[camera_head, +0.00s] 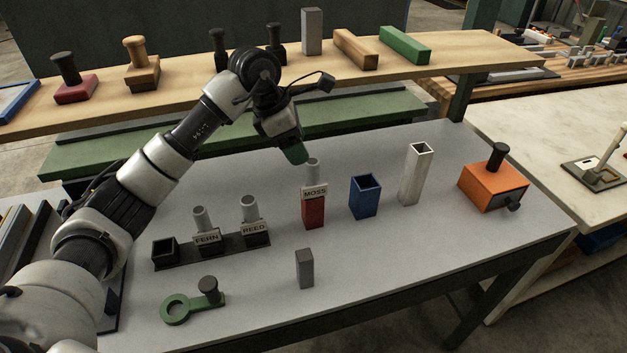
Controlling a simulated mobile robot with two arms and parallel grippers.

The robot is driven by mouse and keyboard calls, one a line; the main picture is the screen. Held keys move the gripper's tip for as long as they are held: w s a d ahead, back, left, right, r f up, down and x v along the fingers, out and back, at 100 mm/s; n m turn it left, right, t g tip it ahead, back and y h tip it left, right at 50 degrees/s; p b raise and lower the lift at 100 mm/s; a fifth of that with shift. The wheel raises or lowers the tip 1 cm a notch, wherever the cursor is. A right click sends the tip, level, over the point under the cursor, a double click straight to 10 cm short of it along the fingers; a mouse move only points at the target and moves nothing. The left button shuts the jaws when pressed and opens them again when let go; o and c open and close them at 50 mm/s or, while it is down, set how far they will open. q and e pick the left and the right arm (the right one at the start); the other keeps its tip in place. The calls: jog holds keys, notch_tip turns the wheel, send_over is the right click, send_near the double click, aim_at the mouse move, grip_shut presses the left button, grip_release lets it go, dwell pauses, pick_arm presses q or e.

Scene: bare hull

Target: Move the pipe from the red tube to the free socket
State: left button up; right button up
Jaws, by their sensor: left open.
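The red tube (313,212) stands upright mid-table. A light grey pipe (313,170) with a "MOSS" tag stands upright in it. A dark rack (222,251) to the left has three sockets. Its left socket (164,252) is empty; the others hold pipes tagged "FERN" (200,218) and "REED" (249,208). My left gripper (297,155) is open, pointing down just above and left of the MOSS pipe's top. Its green fingertip overlaps the pipe's edge in view; I cannot tell whether they touch. My right gripper is out of view.
A blue square tube (364,197), a tall pale tube (415,174) and an orange box (493,185) stand to the right. A grey block (304,268) and a green ring tool (190,303) are in front. A wooden shelf (190,82) with several objects runs behind.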

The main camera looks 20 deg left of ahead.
aim_at(312, 173)
pick_arm(q)
jog(key=p+x, duration=0.2)
jog(key=x, duration=0.6)
jog(key=shift+s+f, duration=0.15)
jog(key=shift+d+f, duration=0.1)
jog(key=shift+f, duration=0.15)
jog(key=c, duration=1)
jog(key=shift+r, duration=0.1)
